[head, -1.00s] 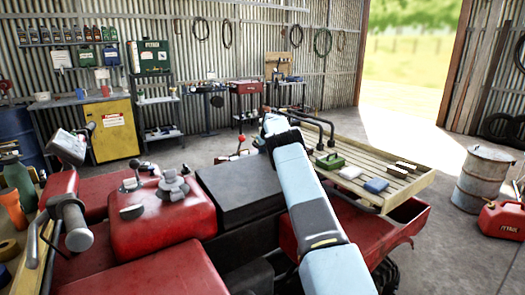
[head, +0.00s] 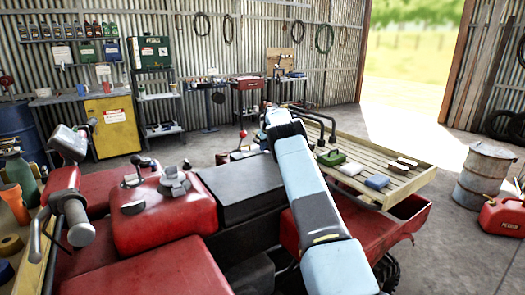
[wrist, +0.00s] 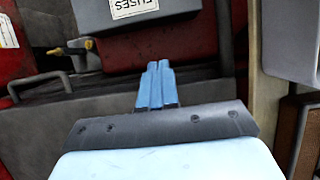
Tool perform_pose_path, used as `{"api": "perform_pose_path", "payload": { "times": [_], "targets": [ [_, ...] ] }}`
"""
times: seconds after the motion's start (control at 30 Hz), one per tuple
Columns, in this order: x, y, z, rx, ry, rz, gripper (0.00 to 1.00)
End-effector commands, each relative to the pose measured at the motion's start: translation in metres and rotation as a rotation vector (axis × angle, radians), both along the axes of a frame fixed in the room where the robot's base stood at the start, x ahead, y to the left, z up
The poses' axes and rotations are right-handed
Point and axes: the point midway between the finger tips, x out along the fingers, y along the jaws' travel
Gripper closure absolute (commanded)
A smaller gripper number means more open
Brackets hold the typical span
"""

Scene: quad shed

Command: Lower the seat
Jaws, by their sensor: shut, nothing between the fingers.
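A black padded block that looks like the seat (head: 240,188) lies behind the red tank (head: 165,210) of the quad in the head view. Its top looks roughly level there, but my arm covers its right end and I cannot tell its exact tilt. My gripper shows only in the wrist view (wrist: 156,85), with its blue fingers together and empty. It is above the quad's red and dark bodywork, just below a grey box labelled FUSES (wrist: 135,28) in the picture. I cannot tell whether the fingertips touch anything. In the head view my arm hides the gripper.
A slatted rack (head: 400,185) with small boxes and black bent tubes stands at the quad's rear. A handlebar (head: 75,225) is at front left. A metal drum (head: 485,180) and red fuel can (head: 503,217) stand at right. The concrete floor behind is mostly clear.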

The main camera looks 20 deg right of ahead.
Motion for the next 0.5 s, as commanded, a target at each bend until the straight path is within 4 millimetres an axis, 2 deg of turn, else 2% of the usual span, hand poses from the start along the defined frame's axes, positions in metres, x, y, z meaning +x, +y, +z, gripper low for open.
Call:
{"api": "perform_pose_path", "payload": {
  "times": [0.5],
  "targets": [
    [-0.035, -0.008, 0.084, -0.001, -0.001, 0.000, 1.00]
  ]
}}
